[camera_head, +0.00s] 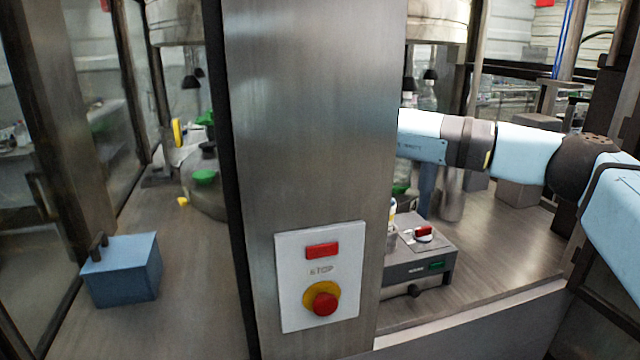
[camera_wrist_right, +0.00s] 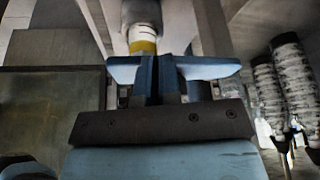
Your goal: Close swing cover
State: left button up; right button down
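I cannot pick out the swing cover with certainty in either view. In the head view my light-blue right arm comes in from the right and passes behind the broad steel pillar (camera_head: 312,130), which hides its gripper. In the right wrist view the right gripper (camera_wrist_right: 159,78) shows its two blue fingers close together, with nothing visible held between them. A white cylinder with a yellow band (camera_wrist_right: 143,45) stands just beyond the fingertips; I cannot tell whether they touch it. My left gripper is in neither view.
A panel with a red stop button (camera_head: 325,304) is on the pillar's front. A grey box with a red switch (camera_head: 418,262) stands right of the pillar, below my arm. A blue box (camera_head: 122,270) stands at left on the deck.

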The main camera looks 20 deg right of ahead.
jog(key=shift+s+d+f+n, duration=0.15)
jog(key=shift+d+n, duration=0.15)
jog(key=shift+d, duration=0.5)
jog(key=shift+s, duration=0.1)
